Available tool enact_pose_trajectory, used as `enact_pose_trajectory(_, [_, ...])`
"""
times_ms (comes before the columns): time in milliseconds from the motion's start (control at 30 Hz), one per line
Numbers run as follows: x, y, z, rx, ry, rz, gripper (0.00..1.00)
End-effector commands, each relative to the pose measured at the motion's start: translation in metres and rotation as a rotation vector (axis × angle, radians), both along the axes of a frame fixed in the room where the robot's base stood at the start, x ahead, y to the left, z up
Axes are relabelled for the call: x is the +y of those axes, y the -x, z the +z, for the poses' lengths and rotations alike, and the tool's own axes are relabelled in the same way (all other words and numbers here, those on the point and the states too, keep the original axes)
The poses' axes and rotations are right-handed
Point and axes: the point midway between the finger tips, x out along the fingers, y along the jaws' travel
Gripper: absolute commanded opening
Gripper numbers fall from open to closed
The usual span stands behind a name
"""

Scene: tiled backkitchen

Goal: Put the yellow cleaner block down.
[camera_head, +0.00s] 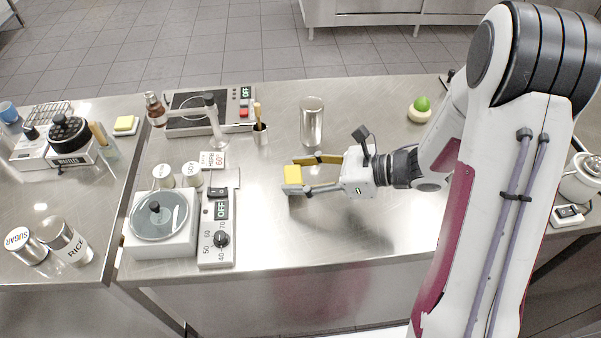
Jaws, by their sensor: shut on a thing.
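The yellow cleaner block (292,174) is a small yellow piece near the middle of the steel table (290,230). My gripper (298,175) reaches in from the right and is shut on it, with the block at the fingertips. Part of the block is hidden by the near finger. Whether the block's underside touches the table or hangs just above it cannot be told from this view.
A hotplate (187,121), a cup with a brush (260,134) and a clear glass jar (312,128) stand behind. The table's front middle is clear.

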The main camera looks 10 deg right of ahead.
Motion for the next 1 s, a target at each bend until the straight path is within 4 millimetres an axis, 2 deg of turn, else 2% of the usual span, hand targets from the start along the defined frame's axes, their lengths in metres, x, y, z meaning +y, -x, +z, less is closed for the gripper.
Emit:
enact_pose_trajectory(833, [0.000,0.001,-0.016,0.011,0.002,-0.003,0.25])
enact_pose_trajectory(867, [0.000,0.001,-0.016,0.013,0.002,-0.002,0.53])
enact_pose_trajectory(900, [0.000,0.001,-0.016,0.013,0.002,-0.002,0.63])
enact_pose_trajectory(1000, [0.000,0.002,-0.016,0.015,0.002,-0.002,0.65])
